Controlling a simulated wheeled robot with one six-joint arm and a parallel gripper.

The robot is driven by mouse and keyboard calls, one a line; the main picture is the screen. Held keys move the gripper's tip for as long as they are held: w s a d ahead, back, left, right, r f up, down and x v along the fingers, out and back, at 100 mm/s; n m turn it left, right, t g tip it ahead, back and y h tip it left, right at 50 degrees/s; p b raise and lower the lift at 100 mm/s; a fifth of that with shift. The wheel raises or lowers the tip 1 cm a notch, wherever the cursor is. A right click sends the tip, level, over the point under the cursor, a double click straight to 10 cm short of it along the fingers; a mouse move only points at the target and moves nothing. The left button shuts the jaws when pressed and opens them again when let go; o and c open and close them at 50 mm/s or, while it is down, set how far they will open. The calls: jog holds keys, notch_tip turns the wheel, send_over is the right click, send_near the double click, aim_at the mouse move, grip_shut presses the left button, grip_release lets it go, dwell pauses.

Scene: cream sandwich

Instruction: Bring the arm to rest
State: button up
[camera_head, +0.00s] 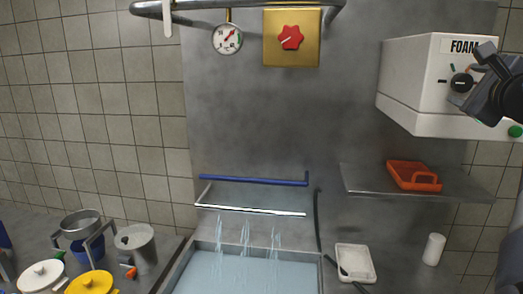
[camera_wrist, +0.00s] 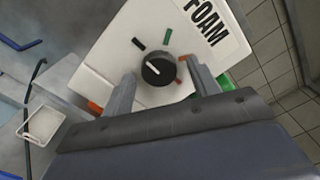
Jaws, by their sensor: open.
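My gripper (camera_head: 478,84) is at the upper right in the head view, in front of the white machine marked FOAM (camera_head: 415,85). In the wrist view my gripper (camera_wrist: 158,84) has its two fingers apart, with the black knob (camera_wrist: 159,70) of the machine (camera_wrist: 115,50) showing between them. The knob's white pointer and the short black, green and red marks around it are visible. I cannot tell whether a finger touches the knob. Nothing is held between the fingers.
Below the machine, a metal shelf (camera_head: 365,180) carries an orange tray (camera_head: 412,176). A white tray (camera_head: 355,263) and white cylinder (camera_head: 433,249) stand lower. A basin (camera_head: 250,277) with falling water is at centre; pots (camera_head: 80,222) and lidded dishes (camera_head: 40,274) are at left.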

jog(key=m+p, duration=0.2)
jog(key=m, duration=0.2)
jog(key=shift+r, duration=0.1)
jog(key=b+v, duration=0.3)
jog(key=v, duration=0.7)
jog(key=shift+w, duration=0.1)
